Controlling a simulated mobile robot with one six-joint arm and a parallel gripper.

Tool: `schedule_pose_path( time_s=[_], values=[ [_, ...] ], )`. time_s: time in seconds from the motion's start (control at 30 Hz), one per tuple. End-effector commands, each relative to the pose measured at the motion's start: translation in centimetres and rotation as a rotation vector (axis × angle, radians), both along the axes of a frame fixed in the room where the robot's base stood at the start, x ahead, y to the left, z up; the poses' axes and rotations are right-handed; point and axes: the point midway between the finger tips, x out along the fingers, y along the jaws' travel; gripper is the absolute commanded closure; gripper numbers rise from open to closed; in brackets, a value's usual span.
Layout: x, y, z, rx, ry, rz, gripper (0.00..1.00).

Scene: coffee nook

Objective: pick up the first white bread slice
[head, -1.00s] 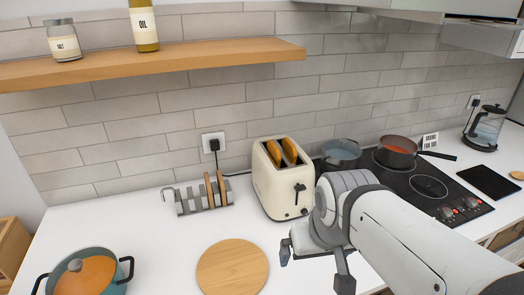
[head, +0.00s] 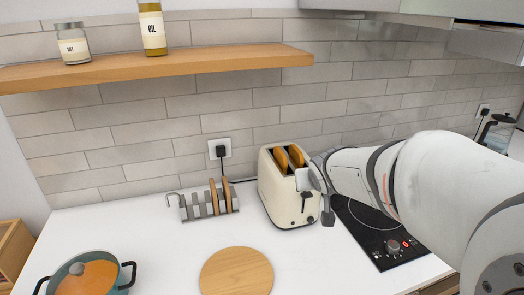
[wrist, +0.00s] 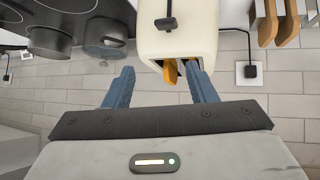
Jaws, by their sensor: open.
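Two golden-brown bread slices, one on the left (head: 281,159) and one on the right (head: 296,156), stick up from the slots of the cream toaster (head: 285,205). No slice looks plainly white. My gripper (head: 316,196) is at the toaster's right side, with nothing held. In the wrist view my open gripper (wrist: 160,80) has its two blue-grey fingers apart. The toaster (wrist: 178,35) lies ahead there, and an orange-brown slice (wrist: 170,72) shows between the fingers, close to the right one.
A metal rack (head: 190,208) with two brown slices (head: 213,196) stands left of the toaster. A round wooden board (head: 236,271) and a teal pot (head: 115,288) are in front. The black hob (head: 372,240) is at the right, partly behind my arm. A shelf (head: 160,65) hangs above.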

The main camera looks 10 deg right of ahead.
Motion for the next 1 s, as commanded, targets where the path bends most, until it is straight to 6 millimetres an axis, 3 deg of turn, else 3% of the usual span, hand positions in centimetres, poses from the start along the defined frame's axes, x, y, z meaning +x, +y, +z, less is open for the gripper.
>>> schedule_pose_path(
  time_s=[0.03,0.1,0.3,1.0],
  values=[
    [2.5,0.0,-0.6,0.004,-0.049,0.022,0.53],
    [5.5,0.4,-0.7,0.018,-0.126,0.066,0.59],
    [11.5,2.1,-1.5,0.087,-0.278,0.198,0.62],
    [18.7,4.8,-3.5,0.140,-0.336,0.276,0.62]
  ],
)
